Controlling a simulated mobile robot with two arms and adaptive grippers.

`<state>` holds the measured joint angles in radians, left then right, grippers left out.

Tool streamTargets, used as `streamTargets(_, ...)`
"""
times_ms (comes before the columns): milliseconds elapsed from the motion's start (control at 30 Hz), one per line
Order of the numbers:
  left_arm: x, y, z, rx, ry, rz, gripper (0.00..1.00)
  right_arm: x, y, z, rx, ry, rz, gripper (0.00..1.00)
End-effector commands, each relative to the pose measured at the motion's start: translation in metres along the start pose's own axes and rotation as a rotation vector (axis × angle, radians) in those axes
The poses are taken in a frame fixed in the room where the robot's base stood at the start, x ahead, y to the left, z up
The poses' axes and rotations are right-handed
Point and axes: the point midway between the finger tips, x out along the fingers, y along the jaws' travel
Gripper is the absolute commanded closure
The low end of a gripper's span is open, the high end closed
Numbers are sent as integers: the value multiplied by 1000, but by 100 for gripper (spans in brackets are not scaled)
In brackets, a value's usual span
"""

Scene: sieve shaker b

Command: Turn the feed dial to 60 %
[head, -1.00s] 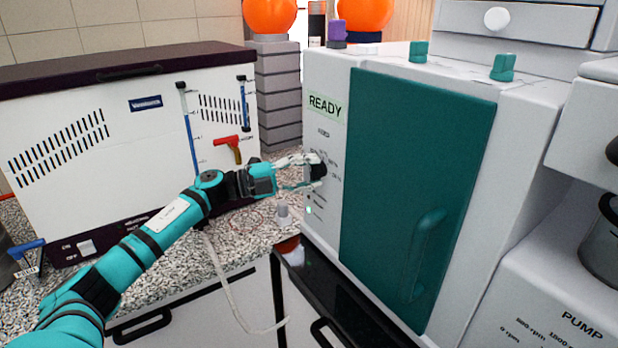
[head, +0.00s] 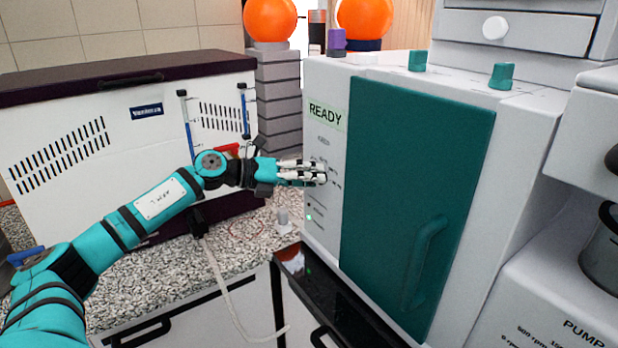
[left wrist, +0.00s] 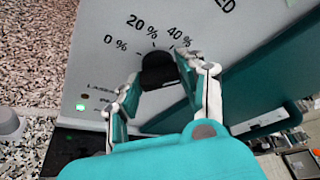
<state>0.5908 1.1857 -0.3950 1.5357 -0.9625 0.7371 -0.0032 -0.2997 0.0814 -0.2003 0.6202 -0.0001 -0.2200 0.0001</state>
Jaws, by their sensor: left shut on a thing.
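The black feed dial (left wrist: 158,70) sits on the pale front panel of the machine with the teal door. In the left wrist view, 0 %, 20 % and 40 % are printed around it; higher marks are hidden behind the gripper. I cannot make out the dial's pointer. My left gripper (left wrist: 152,88) is shut on the dial, one finger on each side. In the head view my left gripper (head: 320,173) reaches the panel from the left, and its fingers cover the dial. My right gripper is in neither view.
The teal door (head: 417,190) with its handle is right of the dial. A READY display (head: 324,115) is above it. A small grey knob-like piece (head: 282,216) stands on the speckled counter below the gripper. A white box (head: 110,140) stands behind my arm.

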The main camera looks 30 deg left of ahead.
Motion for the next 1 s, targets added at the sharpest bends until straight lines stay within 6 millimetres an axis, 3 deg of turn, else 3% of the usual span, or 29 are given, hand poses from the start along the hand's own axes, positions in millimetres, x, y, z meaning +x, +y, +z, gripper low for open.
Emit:
streamTargets(300, 1, 0, -2, 99, 6, 42, 92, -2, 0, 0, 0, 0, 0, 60)
streamTargets(800, 1, 1, -3, 113, 8, 49, 92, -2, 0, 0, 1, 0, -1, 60)
streamTargets(833, 1, 1, -3, 113, 8, 49, 59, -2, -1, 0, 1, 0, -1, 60)
streamTargets(1000, 1, 1, -2, 113, 5, 49, 37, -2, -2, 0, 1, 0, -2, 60)
